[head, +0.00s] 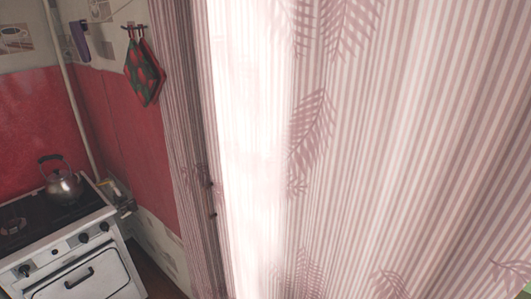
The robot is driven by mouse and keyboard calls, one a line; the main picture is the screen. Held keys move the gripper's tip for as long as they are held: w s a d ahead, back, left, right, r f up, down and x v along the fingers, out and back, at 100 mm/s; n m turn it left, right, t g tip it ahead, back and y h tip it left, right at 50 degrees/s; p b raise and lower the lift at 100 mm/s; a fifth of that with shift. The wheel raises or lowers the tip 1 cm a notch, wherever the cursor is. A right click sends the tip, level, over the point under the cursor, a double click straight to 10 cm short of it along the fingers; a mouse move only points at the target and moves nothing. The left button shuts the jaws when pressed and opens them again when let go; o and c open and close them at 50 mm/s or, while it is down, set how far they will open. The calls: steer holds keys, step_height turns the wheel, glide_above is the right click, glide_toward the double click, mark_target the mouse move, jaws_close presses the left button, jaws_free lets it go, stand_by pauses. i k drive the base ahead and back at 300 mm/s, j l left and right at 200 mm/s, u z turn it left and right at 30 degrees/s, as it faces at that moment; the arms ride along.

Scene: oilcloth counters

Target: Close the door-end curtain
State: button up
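A pink-and-white striped curtain (400,150) with darker leaf-shaped patterns fills the middle and right of the head view. It hangs in vertical folds very close to me. A very bright vertical band (250,120) runs along its left part. I cannot tell whether this is an opening or light through the cloth. A narrower, darker striped strip (185,130) hangs left of the band. Small dark fittings (212,198) show low beside it. The curtain's top and right edge are out of view. My gripper is not in view.
At the left stands a white stove (75,265) with a metal kettle (63,184) on top. Red-and-cream walls stand behind it. Patterned pot holders (145,75) hang from a hook rack on the wall. A little dark floor shows right of the stove.

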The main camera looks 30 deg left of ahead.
mark_target(369, 148)
steer(key=u, duration=1.2)
